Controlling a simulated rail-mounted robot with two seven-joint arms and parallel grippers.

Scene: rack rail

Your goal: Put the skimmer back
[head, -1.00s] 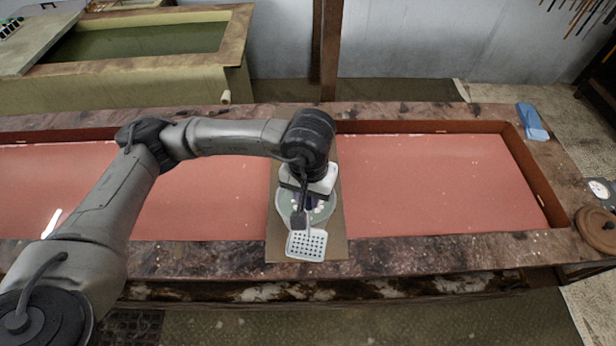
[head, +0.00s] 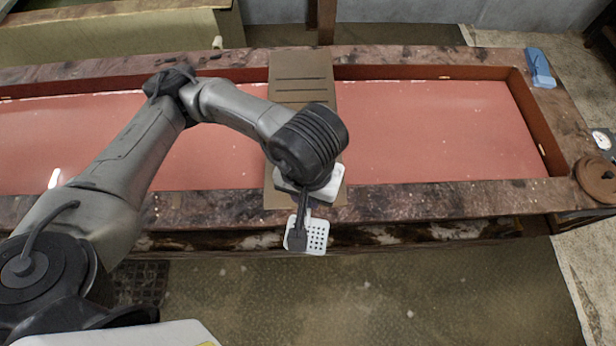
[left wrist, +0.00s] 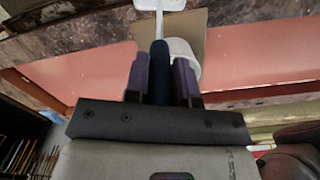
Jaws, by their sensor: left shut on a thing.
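The skimmer (head: 319,237) has a white square head with holes, which hangs in front of the trough's near rim in the head view. My left gripper (head: 300,222) is shut on its handle. In the left wrist view, the dark blue handle (left wrist: 160,72) sits between the two fingers of my left gripper (left wrist: 160,80), and a white end of the skimmer (left wrist: 160,4) shows at the top edge. My left wrist hides part of the skimmer in the head view. My right gripper is not in view.
A brown slotted board (head: 303,65) lies across the trough (head: 440,192), which holds a reddish surface. A whitish rounded object, possibly a bowl (left wrist: 186,50), is partly hidden behind the fingers. A blue object (head: 540,68) and a round brown lid (head: 597,178) lie at the right.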

